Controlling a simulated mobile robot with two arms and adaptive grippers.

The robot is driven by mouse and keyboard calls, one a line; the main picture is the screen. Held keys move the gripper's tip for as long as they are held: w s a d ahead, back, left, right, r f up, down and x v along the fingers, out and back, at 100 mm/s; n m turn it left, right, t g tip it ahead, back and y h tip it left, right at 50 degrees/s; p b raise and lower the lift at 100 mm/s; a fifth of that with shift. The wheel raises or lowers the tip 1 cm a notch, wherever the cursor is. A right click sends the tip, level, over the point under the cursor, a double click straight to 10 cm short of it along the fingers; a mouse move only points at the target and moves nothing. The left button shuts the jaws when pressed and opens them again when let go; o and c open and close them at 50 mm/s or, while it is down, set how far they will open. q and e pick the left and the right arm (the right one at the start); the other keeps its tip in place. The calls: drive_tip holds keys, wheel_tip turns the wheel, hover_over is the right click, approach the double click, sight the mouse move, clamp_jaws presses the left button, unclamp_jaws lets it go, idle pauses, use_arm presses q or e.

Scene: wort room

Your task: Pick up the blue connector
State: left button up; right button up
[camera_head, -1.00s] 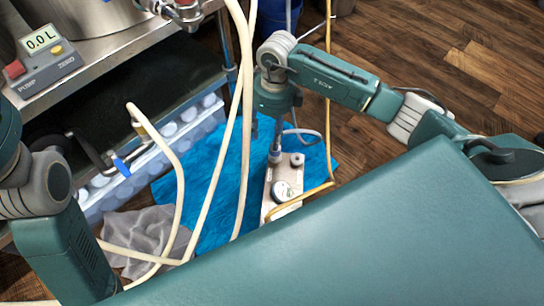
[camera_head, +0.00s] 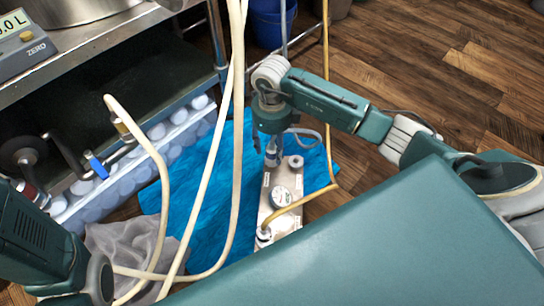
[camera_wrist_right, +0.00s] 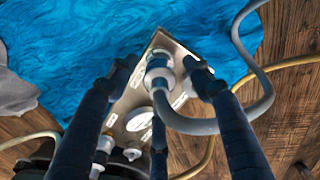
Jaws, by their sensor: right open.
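The blue connector (camera_wrist_right: 158,68) is a pale, blue-tinted fitting on the end of a grey hose. It stands on a pale metal panel (camera_wrist_right: 136,100) lying on the floor. In the head view the connector (camera_head: 272,153) shows just below my right gripper (camera_head: 271,138). In the right wrist view my right gripper (camera_wrist_right: 162,85) is open, with dark fingers on either side of the connector and a gap visible. Another finger shows lower down. Whether any finger touches the connector cannot be told. My left arm is at the lower left, but its gripper is not in view.
A gauge (camera_head: 280,197) and a second fitting with a yellow hose (camera_head: 303,203) are on the panel. A blue sheet (camera_head: 205,195) lies under it. Pale hoses (camera_head: 212,160) hang in front. A metal table (camera_head: 110,45) stands left; wooden floor (camera_head: 440,75) is free at right.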

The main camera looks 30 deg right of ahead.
drive_tip(key=shift+f, duration=0.5)
drive_tip(key=c, duration=1.3)
drive_tip(key=shift+r, duration=0.1)
